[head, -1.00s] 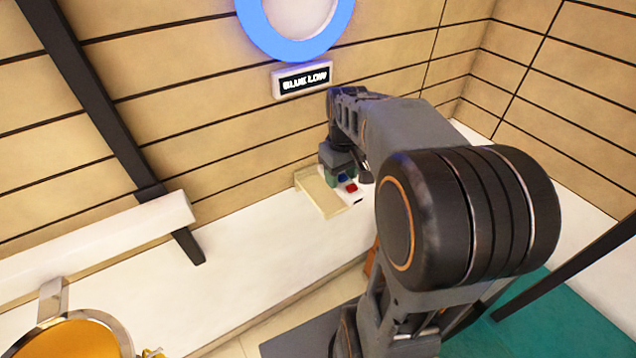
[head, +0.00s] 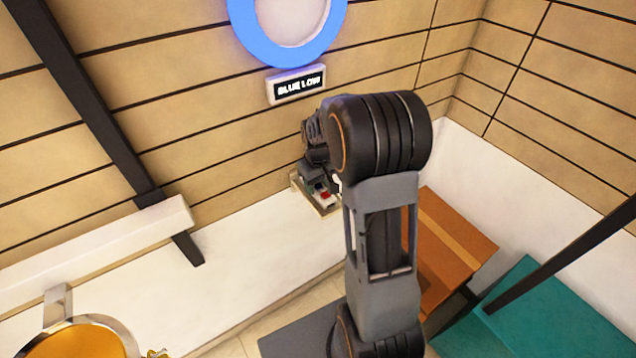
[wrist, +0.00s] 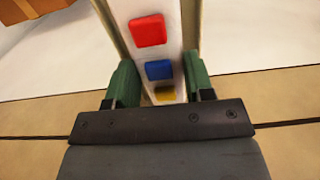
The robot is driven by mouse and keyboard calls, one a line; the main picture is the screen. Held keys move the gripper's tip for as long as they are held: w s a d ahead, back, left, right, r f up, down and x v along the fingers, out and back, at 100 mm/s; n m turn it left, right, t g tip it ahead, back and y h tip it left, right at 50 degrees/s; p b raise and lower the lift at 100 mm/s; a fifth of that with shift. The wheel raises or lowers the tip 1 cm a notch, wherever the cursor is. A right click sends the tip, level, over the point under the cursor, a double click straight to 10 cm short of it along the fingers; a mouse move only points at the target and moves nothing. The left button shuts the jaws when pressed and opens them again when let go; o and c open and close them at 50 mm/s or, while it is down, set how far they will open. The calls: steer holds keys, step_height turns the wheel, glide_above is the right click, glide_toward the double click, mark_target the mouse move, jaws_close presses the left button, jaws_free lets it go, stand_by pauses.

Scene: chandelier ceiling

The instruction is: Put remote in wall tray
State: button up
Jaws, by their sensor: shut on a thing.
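The remote (wrist: 150,50) is white with red, blue and yellow buttons. In the wrist view it lies between the green finger pads of my gripper (wrist: 162,85), which is shut on it. In the head view the remote (head: 325,196) shows small at my gripper (head: 315,180), over or in the wall tray. The wall tray (head: 298,187) is a shallow beige tray against the wooden wall, on the white ledge. Its edges (wrist: 112,35) run along both sides of the remote in the wrist view. Whether the remote touches the tray floor I cannot tell.
The white ledge (head: 240,245) left of the tray is clear.

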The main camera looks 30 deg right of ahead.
mark_target(318, 184)
steer(key=shift+f, duration=0.15)
steer(key=shift+f, duration=0.1)
steer(key=o, duration=1.1)
step_height(318, 184, up, 12)
steer(key=b, duration=0.1)
steer(key=shift+s+a+r+m+t, duration=0.25)
steer(key=shift+s+a+t, duration=0.5)
steer(key=shift+s+a, duration=1.4)
steer(key=shift+s+a+r+m+t, duration=0.2)
steer(key=shift+s+a+t, duration=0.7)
steer(key=shift+s, duration=2.35)
steer(key=shift+s+a+r+m+t, duration=0.25)
steer(key=shift+s+a+t, duration=0.4)
steer(key=shift+s+a, duration=1.5)
steer(key=shift+s+d+r, duration=0.1)
steer(key=shift+s+d, duration=0.45)
